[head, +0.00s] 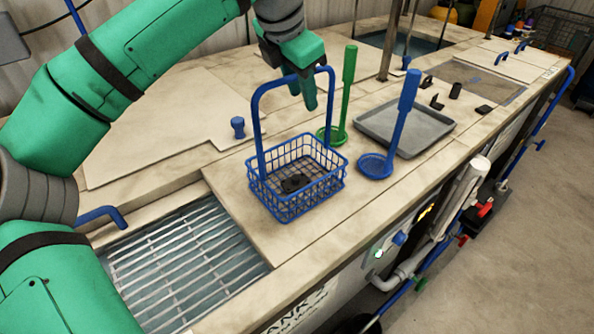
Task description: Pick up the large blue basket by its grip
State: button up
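The large blue wire basket (297,196) stands upright on the pale counter beside the grated tank. Its tall arched handle (257,130) rises above it, with the grip bar along the top. A few small dark parts (295,183) lie inside the basket.
A green ladle-like tool (346,95) and a blue one (402,115) stand right of the basket. A grey tray (405,130) lies behind them, with small dark parts beyond. The grated tank (185,265) is at front left. A blue knob (238,127) is behind the basket.

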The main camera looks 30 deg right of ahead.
jog(key=shift+w+f, duration=0.15)
jog(key=shift+f, duration=0.05)
dwell(0.4)
jog(key=shift+d, duration=0.1)
jog(key=c, duration=0.8)
grip_shut()
jog(key=shift+a, duration=0.2)
jog(key=shift+d, duration=0.1)
